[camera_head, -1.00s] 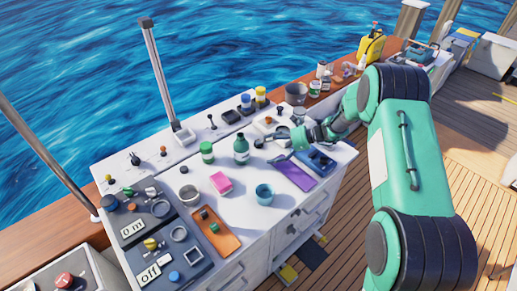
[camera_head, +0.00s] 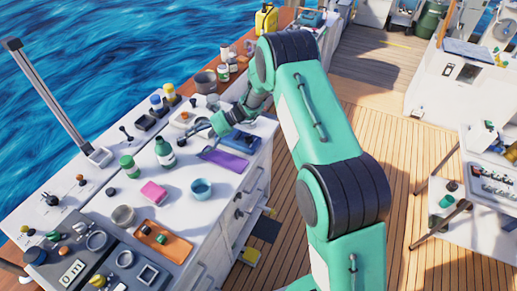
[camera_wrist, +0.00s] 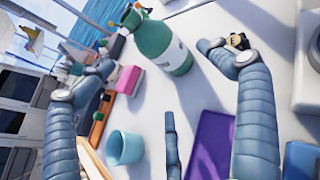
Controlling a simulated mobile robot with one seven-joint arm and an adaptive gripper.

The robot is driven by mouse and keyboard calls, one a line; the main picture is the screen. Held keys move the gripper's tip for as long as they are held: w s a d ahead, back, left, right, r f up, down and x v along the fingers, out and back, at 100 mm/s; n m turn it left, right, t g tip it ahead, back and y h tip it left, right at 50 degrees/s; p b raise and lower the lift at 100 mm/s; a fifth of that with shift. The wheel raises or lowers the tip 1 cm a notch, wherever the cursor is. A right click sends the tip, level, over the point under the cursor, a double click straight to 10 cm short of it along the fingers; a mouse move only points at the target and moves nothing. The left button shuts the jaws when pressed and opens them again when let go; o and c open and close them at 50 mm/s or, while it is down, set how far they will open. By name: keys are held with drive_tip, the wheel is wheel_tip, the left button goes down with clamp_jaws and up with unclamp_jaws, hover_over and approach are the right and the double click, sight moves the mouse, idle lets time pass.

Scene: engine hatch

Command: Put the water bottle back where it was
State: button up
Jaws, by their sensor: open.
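The water bottle, taken to be the green bottle with a white label (camera_head: 164,152), stands upright on the white counter (camera_head: 178,190). A smaller green jar (camera_head: 129,166) stands to its left. My gripper (camera_head: 203,128) is low over the counter, to the right of the bottle and apart from it. In the wrist view the bottle (camera_wrist: 165,48) shows large between and beyond my spread blue-grey fingers. The gripper is open with nothing held. The bottle's label partly faces me.
A pink block (camera_head: 154,191), a light-blue cup (camera_head: 201,189) and a purple tray (camera_head: 224,160) lie around the bottle.

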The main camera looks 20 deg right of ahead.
drive_tip(key=s+d+r+n+h, duration=0.3)
drive_tip(key=s+r+n, duration=0.2)
drive_tip(key=s+r, duration=0.55)
drive_tip(key=s+d+r+n+h, duration=0.35)
drive_tip(key=s+r, duration=0.45)
drive_tip(key=r, duration=0.5)
drive_tip(key=s+d+r+n+t+h, duration=0.1)
drive_tip(key=s+d+r+n+h, duration=0.1)
drive_tip(key=s+d, duration=0.3)
drive_tip(key=s+d+r+n+t+h, duration=0.2)
drive_tip(key=s+d+r+n, duration=0.2)
drive_tip(key=s, duration=1)
drive_tip(key=s+d+r+n+t+h, duration=0.2)
drive_tip(key=s+d+r+n+h, duration=0.1)
drive_tip(key=s+d, duration=0.4)
drive_tip(key=shift+s+n, duration=0.55)
drive_tip(key=shift+s, duration=0.7)
drive_tip(key=shift+r, duration=0.1)
drive_tip(key=shift+f+b, duration=0.75)
